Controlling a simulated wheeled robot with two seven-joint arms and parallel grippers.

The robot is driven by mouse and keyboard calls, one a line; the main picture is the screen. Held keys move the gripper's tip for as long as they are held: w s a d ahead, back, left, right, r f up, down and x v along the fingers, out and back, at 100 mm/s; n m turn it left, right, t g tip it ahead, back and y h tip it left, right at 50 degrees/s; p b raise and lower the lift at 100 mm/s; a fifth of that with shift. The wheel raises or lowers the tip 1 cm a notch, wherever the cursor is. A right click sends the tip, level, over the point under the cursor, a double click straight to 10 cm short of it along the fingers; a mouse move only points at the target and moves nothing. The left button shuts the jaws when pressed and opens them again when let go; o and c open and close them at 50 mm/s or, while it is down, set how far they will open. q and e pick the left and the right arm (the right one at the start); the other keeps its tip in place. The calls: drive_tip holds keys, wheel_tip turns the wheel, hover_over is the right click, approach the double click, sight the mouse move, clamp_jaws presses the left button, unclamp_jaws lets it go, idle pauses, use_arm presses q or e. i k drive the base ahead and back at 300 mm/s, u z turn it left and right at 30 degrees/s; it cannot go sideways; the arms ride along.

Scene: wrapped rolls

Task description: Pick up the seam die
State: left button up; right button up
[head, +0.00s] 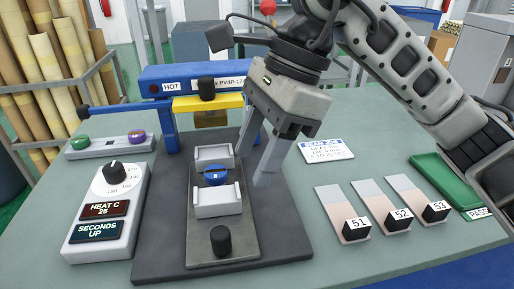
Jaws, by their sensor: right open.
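No part in view carries the name seam die. Whether this is the die, I cannot tell. My right gripper (254,166) is open, with its fingers pointing down just right of the white blocks and the blue knob. Nothing shows between its fingers. My left gripper is out of view.
The blue press (186,75), marked HOT, stands behind the plate. A control box (108,218) reads HEAT C 25. Pouches with black blocks 51 (356,228), 52 (400,219) and 53 (435,211) lie right, near a green tray (444,180). An instruction card (326,150) lies behind them.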

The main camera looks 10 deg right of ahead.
sight(214, 175)
drive_tip(key=k, duration=1)
